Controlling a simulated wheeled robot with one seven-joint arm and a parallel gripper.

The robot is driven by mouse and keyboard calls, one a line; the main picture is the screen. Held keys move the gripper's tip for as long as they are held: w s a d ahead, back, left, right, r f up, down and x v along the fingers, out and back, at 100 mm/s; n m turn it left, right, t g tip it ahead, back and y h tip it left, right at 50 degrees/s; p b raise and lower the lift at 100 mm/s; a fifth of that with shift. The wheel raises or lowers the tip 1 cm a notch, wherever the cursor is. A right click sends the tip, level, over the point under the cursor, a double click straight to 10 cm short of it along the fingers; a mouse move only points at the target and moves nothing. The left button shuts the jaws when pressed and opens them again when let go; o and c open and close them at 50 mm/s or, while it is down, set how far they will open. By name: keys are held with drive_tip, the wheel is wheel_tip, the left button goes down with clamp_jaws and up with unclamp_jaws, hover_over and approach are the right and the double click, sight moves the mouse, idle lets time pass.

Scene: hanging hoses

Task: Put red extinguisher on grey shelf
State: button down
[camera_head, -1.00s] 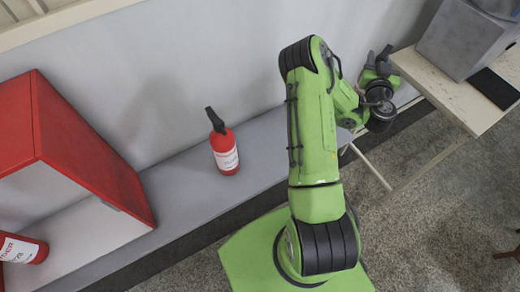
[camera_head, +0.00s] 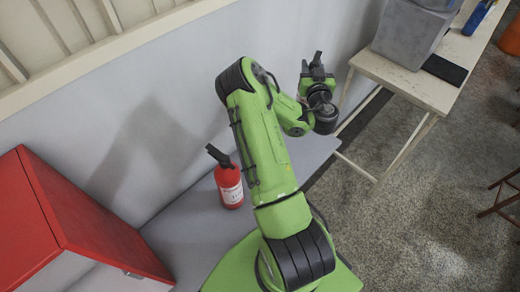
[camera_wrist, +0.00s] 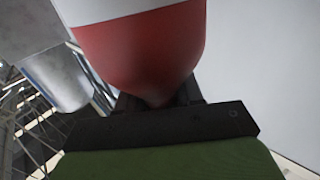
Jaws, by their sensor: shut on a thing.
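My gripper (camera_head: 318,78) is at the right of my arm in the head view, high above the floor between wall and table. In the wrist view it is shut on a red extinguisher (camera_wrist: 140,45), whose red tapered end with a white band sits between the fingers. In the head view only its dark handle (camera_head: 317,60) shows above the gripper; its body is hidden. A second red extinguisher (camera_head: 229,186) with a white label stands upright on a grey shelf (camera_head: 180,240), a low ledge along the wall, left of my arm.
A red box-like shelf (camera_head: 60,215) stands at the left. A pale table (camera_head: 425,95) at the right bears a grey bin (camera_head: 410,35) and a black flat thing (camera_head: 445,69). A dark red stool (camera_head: 500,195) is at the right edge. Open floor lies below the table.

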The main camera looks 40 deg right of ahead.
drive_tip(key=shift+s+d+f+b, duration=0.2)
drive_tip(key=shift+d+b, duration=0.05)
drive_tip(key=shift+b, duration=0.05)
wheel_tip(320, 180, down, 9)
drive_tip(key=b, duration=0.8)
drive_tip(key=shift+f, duration=0.2)
drive_tip(key=c, duration=1.2)
unclamp_jaws()
drive_tip(key=shift+a+f, duration=0.1)
drive_tip(key=shift+f, duration=0.15)
drive_tip(key=o, duration=0.5)
drive_tip(key=shift+c, duration=0.2)
